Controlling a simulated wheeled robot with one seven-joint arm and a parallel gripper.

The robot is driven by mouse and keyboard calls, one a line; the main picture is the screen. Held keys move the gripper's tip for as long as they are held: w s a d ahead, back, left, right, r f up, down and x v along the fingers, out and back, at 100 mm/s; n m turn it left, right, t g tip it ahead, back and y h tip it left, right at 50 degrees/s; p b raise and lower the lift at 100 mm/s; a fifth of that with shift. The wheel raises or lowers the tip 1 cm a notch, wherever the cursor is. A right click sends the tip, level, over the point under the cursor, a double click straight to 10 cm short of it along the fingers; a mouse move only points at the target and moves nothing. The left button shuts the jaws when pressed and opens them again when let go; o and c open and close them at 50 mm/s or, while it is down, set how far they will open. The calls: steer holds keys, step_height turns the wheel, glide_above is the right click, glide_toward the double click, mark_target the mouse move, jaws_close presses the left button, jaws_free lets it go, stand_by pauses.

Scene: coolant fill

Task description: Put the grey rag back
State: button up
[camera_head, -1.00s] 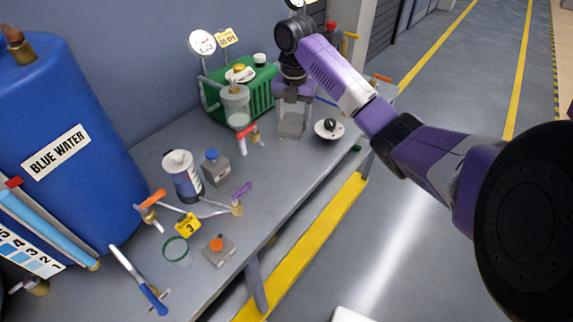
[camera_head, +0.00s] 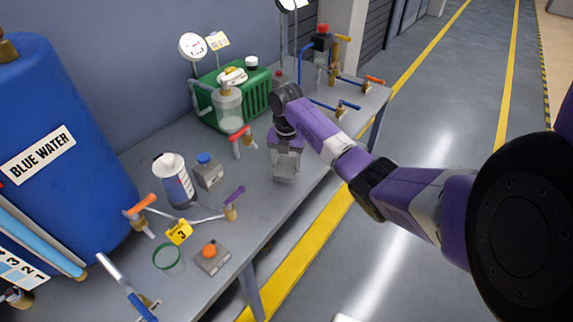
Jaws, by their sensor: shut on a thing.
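My gripper (camera_head: 285,172) points down over the grey bench, near its front edge and right of the clear jar. It is shut on a small grey thing between its fingers, which fits the grey rag; its shape is mostly hidden by the fingers. I cannot tell whether it touches the bench top. No other grey rag shows. My purple arm reaches in from the right and covers part of the bench behind the gripper.
The blue barrel (camera_head: 60,140) is far left.

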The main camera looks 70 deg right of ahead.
mark_target(287, 165)
steer(key=shift+f, duration=0.4)
steer(key=shift+f, duration=0.1)
steer(key=o, duration=1.3)
step_height(287, 165, up, 12)
steer(key=shift+r, duration=0.15)
steer(key=shift+b, duration=0.3)
